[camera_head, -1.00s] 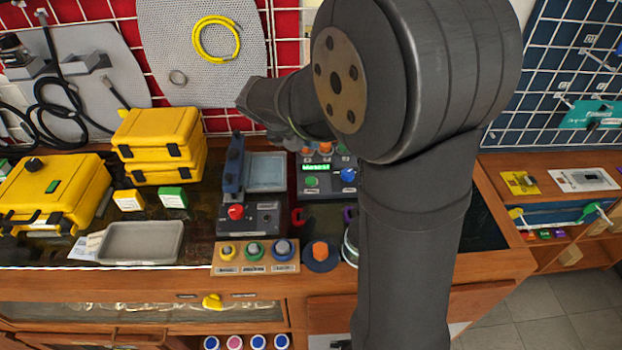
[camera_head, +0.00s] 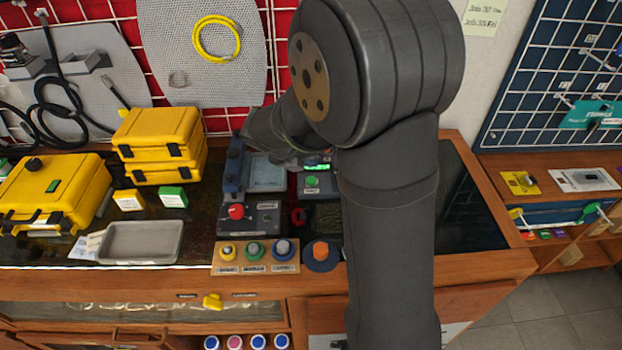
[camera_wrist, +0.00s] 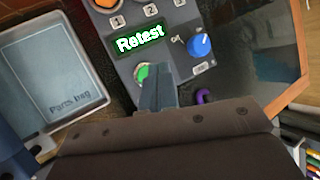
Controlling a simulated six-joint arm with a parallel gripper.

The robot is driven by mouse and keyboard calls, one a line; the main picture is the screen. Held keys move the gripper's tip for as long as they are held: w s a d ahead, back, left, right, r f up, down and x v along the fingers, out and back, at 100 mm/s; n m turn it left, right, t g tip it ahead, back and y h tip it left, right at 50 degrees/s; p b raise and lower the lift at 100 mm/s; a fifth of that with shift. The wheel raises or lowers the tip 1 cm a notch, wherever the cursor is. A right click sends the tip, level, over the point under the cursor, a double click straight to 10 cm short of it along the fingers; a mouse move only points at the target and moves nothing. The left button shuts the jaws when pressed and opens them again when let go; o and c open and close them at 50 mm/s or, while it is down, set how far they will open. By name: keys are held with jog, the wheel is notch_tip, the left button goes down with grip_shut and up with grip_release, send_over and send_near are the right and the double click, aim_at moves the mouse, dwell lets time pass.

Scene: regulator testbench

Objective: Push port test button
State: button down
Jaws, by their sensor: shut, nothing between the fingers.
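The grey test unit (camera_head: 326,188) stands on the bench, partly behind my arm. In the wrist view its display (camera_wrist: 138,38) reads "Retest" in lit letters. A green button (camera_wrist: 142,73) sits below the display, and a blue knob (camera_wrist: 201,46) is to its right. Orange buttons (camera_wrist: 104,3) are at the top edge, above labels 1, 2 and 3. My gripper (camera_wrist: 157,72) is shut and empty. Its fingertips overlap the right side of the green button; I cannot tell whether they touch it. The green button also shows in the head view (camera_head: 312,181).
A control box with a red knob (camera_head: 236,212) and a wooden board of knobs (camera_head: 230,267) stand in front. Yellow cases (camera_head: 160,133) and an empty grey tray (camera_head: 108,258) are further left.

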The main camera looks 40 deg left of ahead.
aim_at(315, 177)
jog(key=shift+f, duration=1.4)
jog(key=shift+f, duration=0.1)
dwell(0.9)
jog(key=shift+f, duration=0.3)
jog(key=shift+f, duration=0.55)
dwell(0.8)
jog(key=shift+r, duration=0.95)
jog(key=shift+r, duration=2.55)
jog(key=shift+f, duration=0.1)
